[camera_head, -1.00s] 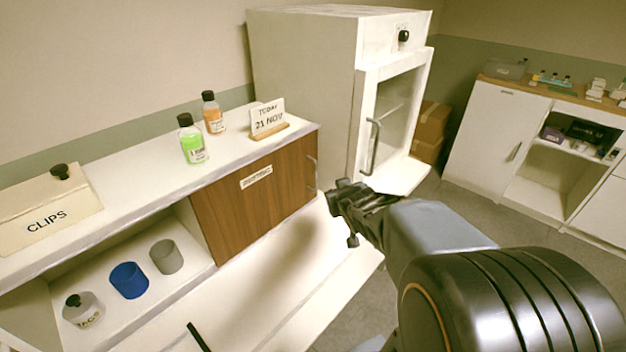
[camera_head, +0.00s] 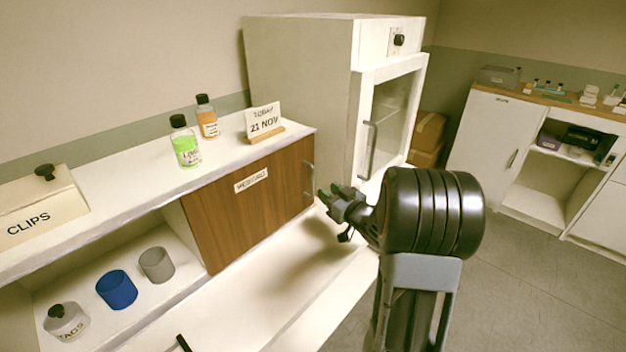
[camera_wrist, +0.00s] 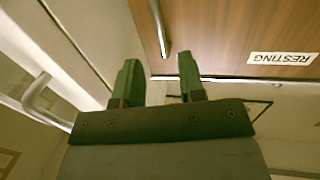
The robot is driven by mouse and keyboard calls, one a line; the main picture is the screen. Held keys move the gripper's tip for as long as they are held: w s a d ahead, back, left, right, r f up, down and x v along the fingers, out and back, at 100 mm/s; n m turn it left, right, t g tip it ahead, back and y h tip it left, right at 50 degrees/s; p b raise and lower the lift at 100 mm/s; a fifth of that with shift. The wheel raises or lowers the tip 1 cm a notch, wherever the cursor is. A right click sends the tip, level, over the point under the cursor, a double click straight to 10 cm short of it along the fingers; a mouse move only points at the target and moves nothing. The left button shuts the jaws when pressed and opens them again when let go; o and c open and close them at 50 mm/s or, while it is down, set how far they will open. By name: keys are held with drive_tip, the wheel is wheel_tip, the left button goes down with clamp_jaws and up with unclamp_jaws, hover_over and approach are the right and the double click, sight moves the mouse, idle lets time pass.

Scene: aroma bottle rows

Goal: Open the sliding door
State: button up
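The brown wooden sliding door (camera_head: 235,215) covers the right part of the shelf unit below the white top. It carries a white label and a vertical metal handle (camera_head: 309,184) near its right edge. In the wrist view the door (camera_wrist: 230,35) shows upside down with its "RESTING" label, and its handle (camera_wrist: 160,27) runs down from the top edge. My gripper (camera_head: 328,194) is just right of and below the handle, apart from it. In the wrist view my gripper (camera_wrist: 158,78) has its two green fingers spread with nothing between them. The handle lies beyond the gap between the fingertips.
A white cabinet (camera_head: 300,75) with its own handle (camera_head: 370,150) stands right behind my gripper. The open left compartment holds a blue cup (camera_head: 117,290), a grey cup (camera_head: 157,265) and a tags jar (camera_head: 66,322).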

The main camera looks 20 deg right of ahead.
hover_over(313, 194)
drive_tip(key=shift+w, duration=0.35)
drive_tip(key=shift+c, duration=0.4)
clamp_jaws()
